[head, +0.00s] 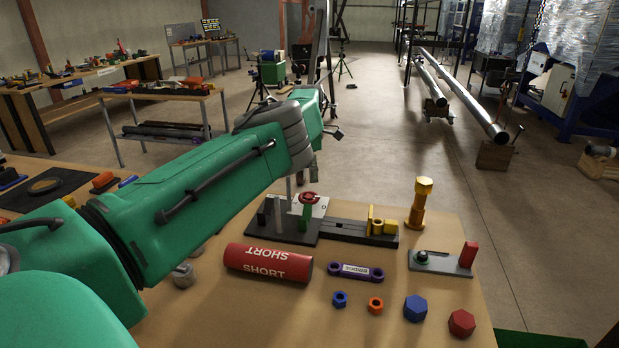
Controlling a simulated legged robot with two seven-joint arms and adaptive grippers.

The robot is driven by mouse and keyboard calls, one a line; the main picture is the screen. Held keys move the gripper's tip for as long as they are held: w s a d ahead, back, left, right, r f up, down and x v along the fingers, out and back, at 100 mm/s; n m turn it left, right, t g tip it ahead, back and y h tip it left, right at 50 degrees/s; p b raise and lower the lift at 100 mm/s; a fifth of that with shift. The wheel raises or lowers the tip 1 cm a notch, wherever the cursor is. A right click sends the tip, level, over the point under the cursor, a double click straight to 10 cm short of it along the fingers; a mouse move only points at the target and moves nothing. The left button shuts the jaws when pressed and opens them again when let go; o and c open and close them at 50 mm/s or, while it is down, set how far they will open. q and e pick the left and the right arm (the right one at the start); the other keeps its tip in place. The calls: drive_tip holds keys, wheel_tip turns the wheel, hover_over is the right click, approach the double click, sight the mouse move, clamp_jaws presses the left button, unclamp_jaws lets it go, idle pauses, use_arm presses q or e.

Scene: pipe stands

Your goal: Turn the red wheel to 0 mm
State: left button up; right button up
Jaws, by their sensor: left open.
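The red wheel (309,197) sits on top of a green post on a dark base plate (345,233) at the middle of the table. A small white plate stands just behind it; I cannot read a millimetre scale. My green left arm crosses from the left. My left gripper (314,171) is open at its end, behind and above the wheel in the picture. It is partly hidden by the arm, and I cannot tell whether it touches anything. My right gripper is out of view.
A yellow block (377,224) stands on the fixture's right end, with a gold bolt post (420,203) beyond. In front lie a red SHORT cylinder (268,263), a purple BRIDGE link (356,272), and several nuts. A grey plate (441,264) with a red block is right.

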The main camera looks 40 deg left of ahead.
use_arm(q)
drive_tip(key=w+d+r+n+t, duration=0.1)
drive_tip(key=w+r+n+t, duration=0.3)
drive_tip(key=w, duration=0.2)
drive_tip(key=w+d+r+n+t, duration=0.1)
drive_tip(key=w+r+n+t, duration=0.25)
drive_tip(key=w+n, duration=0.2)
drive_tip(key=w+a+r+n+t+y+b, duration=0.15)
drive_tip(key=a+r+n+y, duration=0.3)
drive_tip(key=n, duration=0.75)
drive_tip(key=w+a+r+n+t+y, duration=0.25)
drive_tip(key=r+n, duration=0.35)
drive_tip(key=n, duration=0.6)
drive_tip(key=n+g+h, duration=0.2)
drive_tip(key=n+g, duration=0.9)
drive_tip(key=n, duration=1.5)
approach(309, 196)
drive_tip(key=x, duration=0.9)
drive_tip(key=shift+w+f, duration=0.1)
